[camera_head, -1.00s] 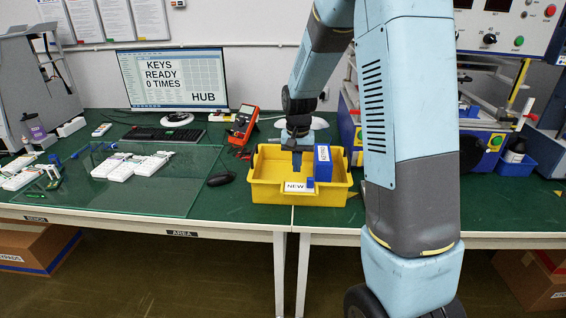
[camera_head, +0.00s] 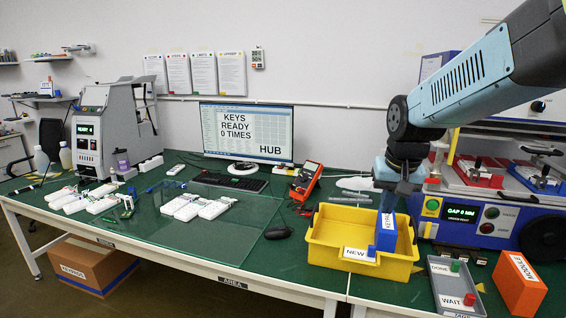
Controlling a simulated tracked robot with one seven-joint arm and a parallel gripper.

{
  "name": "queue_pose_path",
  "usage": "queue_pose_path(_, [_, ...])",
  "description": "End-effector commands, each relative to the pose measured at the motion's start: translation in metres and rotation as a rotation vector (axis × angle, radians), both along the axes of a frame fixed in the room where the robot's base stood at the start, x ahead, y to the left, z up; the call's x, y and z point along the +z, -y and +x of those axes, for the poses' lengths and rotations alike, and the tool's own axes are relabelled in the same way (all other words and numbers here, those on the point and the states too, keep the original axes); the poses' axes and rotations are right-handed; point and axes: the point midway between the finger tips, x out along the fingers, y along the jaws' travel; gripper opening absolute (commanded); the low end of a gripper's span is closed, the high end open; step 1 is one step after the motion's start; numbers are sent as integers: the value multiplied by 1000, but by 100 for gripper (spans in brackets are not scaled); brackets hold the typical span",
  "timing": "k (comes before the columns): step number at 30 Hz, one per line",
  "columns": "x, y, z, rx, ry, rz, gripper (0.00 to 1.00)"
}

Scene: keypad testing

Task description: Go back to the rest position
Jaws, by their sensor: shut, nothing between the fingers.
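My gripper (camera_head: 389,204) hangs at the end of my blue and grey arm, pointing down above the back right part of the yellow bin (camera_head: 327,258). Its fingertips are small and partly lost against the things behind, and nothing shows held in them. A blue box (camera_head: 386,236) stands in the right side of the bin, just below my gripper. A white NEW label (camera_head: 356,253) is on the bin's front.
A grey tray marked DONE and WAIT (camera_head: 449,284) and an orange MODULE box (camera_head: 519,283) lie right of the bin. A red meter (camera_head: 305,182), a monitor (camera_head: 246,134) and white keypads (camera_head: 196,206) on a glass sheet are to the left. A test machine (camera_head: 467,218) stands behind right.

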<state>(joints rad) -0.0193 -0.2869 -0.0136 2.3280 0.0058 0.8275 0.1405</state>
Motion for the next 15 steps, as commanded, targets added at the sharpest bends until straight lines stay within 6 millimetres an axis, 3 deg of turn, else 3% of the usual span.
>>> queue_pose_path(6, [26, 1, -48, 43, 79, -15, 0])
queue_pose_path(15, [44, 2, -108, 97, 175, -43, 0])
